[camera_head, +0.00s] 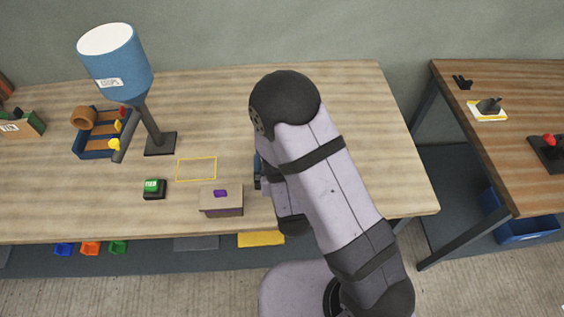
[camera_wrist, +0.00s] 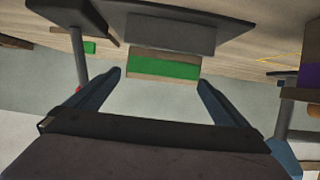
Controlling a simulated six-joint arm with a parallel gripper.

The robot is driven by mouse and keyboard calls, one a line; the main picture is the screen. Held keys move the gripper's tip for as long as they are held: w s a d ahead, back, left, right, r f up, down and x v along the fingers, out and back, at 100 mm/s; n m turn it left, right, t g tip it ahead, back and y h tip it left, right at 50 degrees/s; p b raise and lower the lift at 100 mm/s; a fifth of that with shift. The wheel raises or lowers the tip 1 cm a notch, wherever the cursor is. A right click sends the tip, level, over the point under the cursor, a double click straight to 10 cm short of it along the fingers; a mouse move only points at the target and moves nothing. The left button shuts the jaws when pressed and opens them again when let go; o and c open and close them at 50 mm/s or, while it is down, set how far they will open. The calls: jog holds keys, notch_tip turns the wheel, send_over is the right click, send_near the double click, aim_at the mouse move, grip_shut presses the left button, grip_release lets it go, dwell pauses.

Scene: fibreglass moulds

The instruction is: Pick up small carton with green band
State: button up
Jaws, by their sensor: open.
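The small carton with a green band (camera_wrist: 165,68) shows in the wrist view, tan with a wide green stripe. It lies just ahead of the gap between the fingertips of my gripper (camera_wrist: 162,80). My gripper is open, with one blue finger to each side of the carton's line. I cannot tell how far the fingertips are from it. In the head view my arm hides this carton, and only a bit of the dark blue gripper shows at the arm's left side.
A grey block on a dark plate (camera_wrist: 170,34) stands right behind the carton. A purple-marked box (camera_head: 221,205), a black block with a green top (camera_head: 154,189) and a yellow outline (camera_head: 197,169) are left of my arm. A blue-shaded lamp (camera_head: 114,62) stands further left.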

jog(key=shift+w+f+b, duration=0.2)
jog(key=shift+w+b, duration=0.2)
jog(key=shift+b, duration=0.05)
jog(key=shift+b+x, duration=0.85)
jog(key=shift+x, duration=0.05)
jog(key=b, duration=0.3)
jog(key=shift+w+f, duration=0.25)
jog(key=shift+f, duration=0.05)
jog(key=b, duration=0.4)
jog(key=shift+w+f, duration=0.15)
jog(key=shift+w, duration=0.15)
jog(key=shift+w+f+b, duration=0.2)
jog(key=shift+w+b, duration=0.25)
jog(key=shift+b, duration=0.5)
jog(key=shift+w+b, duration=0.4)
jog(key=shift+w, duration=0.1)
jog(key=c, duration=1.1)
